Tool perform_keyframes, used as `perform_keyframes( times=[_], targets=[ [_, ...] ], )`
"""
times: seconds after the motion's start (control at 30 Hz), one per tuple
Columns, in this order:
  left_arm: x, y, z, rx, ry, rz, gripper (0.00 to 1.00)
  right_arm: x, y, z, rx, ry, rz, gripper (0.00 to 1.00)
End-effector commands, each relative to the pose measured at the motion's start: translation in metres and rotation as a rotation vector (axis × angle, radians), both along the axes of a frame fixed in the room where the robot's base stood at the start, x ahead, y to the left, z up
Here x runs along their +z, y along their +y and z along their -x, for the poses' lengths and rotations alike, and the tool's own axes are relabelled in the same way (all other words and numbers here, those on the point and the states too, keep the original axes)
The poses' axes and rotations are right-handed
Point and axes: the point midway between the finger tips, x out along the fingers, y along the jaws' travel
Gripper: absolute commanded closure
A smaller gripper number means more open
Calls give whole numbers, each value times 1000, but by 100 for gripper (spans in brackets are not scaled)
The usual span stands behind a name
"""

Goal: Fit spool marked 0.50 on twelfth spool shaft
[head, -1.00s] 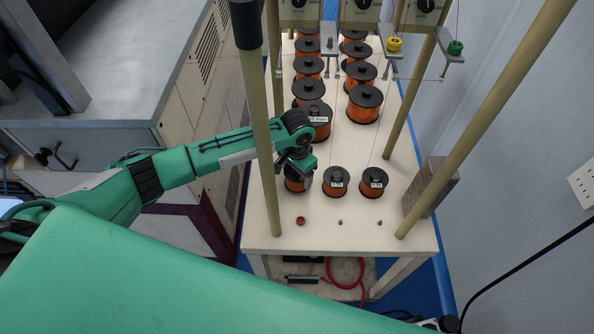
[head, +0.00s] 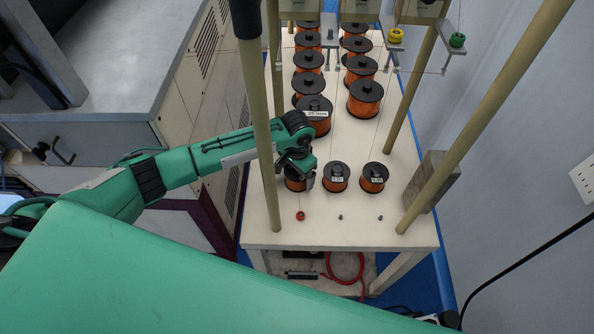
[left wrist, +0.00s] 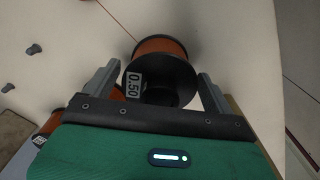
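The spool marked 0.50 (left wrist: 165,68) has orange wire and black flanges. It lies between the two fingers of my left gripper (left wrist: 158,72) in the left wrist view. The fingers are spread at either side of the flange, and I see no firm contact. In the head view my left gripper (head: 299,166) is over the left spool of the front row (head: 295,184) and partly covers it. Two bare grey pegs (head: 340,217) (head: 380,217) stand near the table's front edge; no number shows on them. My right gripper is not in view.
Two front-row spools (head: 335,178) (head: 374,178) stand close to the right. Two rows of larger spools (head: 365,98) run behind. A small red piece (head: 300,216) is near the front edge.

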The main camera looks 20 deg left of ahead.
Motion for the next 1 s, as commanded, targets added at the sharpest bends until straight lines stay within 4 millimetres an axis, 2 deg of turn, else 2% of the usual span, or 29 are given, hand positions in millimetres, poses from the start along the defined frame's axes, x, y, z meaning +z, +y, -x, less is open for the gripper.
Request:
perform_keyframes(
  times=[0.3, 0.47, 0.57, 0.9, 1.0],
  targets=[
    [-1, 0, 1, 0, 3, -1, 2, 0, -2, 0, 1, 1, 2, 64],
    [9, 0, 0, 0, 0, 1, 2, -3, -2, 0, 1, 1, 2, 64],
    [26, 0, 0, 0, -2, 1, 2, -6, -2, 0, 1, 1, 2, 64],
    [103, 0, 0, -1, -3, 1, 2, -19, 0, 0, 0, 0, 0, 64],
    [119, 0, 0, 0, -1, 0, 2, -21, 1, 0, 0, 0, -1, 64]
  ],
)
